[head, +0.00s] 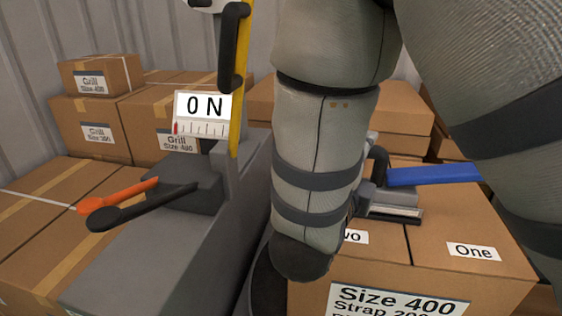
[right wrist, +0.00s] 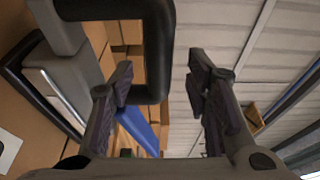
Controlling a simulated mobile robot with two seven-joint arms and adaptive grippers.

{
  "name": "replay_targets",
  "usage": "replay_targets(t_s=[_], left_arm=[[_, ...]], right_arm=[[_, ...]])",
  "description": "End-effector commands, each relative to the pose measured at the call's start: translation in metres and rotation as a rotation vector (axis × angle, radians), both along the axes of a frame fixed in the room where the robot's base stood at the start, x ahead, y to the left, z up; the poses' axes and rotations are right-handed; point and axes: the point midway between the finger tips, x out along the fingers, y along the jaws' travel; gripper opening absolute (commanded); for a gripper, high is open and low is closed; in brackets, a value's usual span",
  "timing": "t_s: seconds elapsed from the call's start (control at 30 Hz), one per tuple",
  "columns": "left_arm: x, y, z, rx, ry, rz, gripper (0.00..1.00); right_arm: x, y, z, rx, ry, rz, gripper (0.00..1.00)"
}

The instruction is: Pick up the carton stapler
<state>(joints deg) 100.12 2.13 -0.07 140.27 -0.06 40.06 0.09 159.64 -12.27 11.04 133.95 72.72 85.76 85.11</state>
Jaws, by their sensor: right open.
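The carton stapler (head: 393,208) lies on top of a cardboard box at the right in the head view. It has a grey body, a black loop and a blue handle (head: 435,174). My right arm partly covers it and hides my right gripper there. In the right wrist view my right gripper (right wrist: 160,75) is open. The stapler's black loop (right wrist: 155,50) reaches between or just beyond its fingers, and I cannot tell whether they touch. The blue handle (right wrist: 138,130) shows past the left finger, and the grey body (right wrist: 65,85) lies to the left. My left gripper is not in view.
The box (head: 455,285) under the stapler carries labels "Two", partly hidden, and "One". A grey machine (head: 165,240) with orange and black levers, a yellow bar and a gauge stands left of my right arm. Stacked cartons (head: 95,125) stand behind it by a corrugated wall.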

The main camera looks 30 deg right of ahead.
Motion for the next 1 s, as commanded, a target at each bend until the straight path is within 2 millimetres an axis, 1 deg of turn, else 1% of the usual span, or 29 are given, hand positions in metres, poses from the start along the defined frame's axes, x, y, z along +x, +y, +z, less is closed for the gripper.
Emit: replay_targets(t_s=[0.03, 0.13, 0.37, 0.4, 0.47, 0.5, 0.57, 1.0], left_arm=[[-0.001, 0.0, -0.001, 0.0, 0.004, 0.0, 1.0], [-0.001, 0.0, -0.001, 0.0, 0.004, 0.0, 1.0], [-0.001, 0.0, -0.001, 0.0, 0.003, 0.0, 1.0], [-0.001, 0.0, -0.001, 0.0, 0.003, 0.0, 1.0], [-0.001, 0.0, -0.001, 0.0, 0.003, 0.0, 1.0], [-0.001, 0.0, -0.001, 0.0, 0.003, 0.0, 1.0], [-0.001, 0.0, -0.001, 0.0, 0.003, 0.0, 1.0], [0.001, 0.0, 0.001, 0.0, -0.002, 0.0, 1.0]], right_arm=[[0.005, -0.007, -0.002, 0.0, 0.0, -0.002, 0.44], [0.011, -0.017, -0.001, 0.0, 0.0, -0.001, 0.44], [0.013, -0.018, 0.0, -0.001, 0.001, 0.002, 0.44], [0.013, -0.018, 0.0, -0.001, 0.001, 0.002, 0.35], [0.012, -0.018, 0.0, -0.001, 0.001, 0.002, 0.21], [0.012, -0.018, 0.0, -0.001, 0.001, 0.002, 0.12], [0.012, -0.018, 0.0, -0.001, 0.001, 0.002, 0.0], [0.013, -0.019, 0.005, -0.005, -0.006, 0.001, 0.0]])
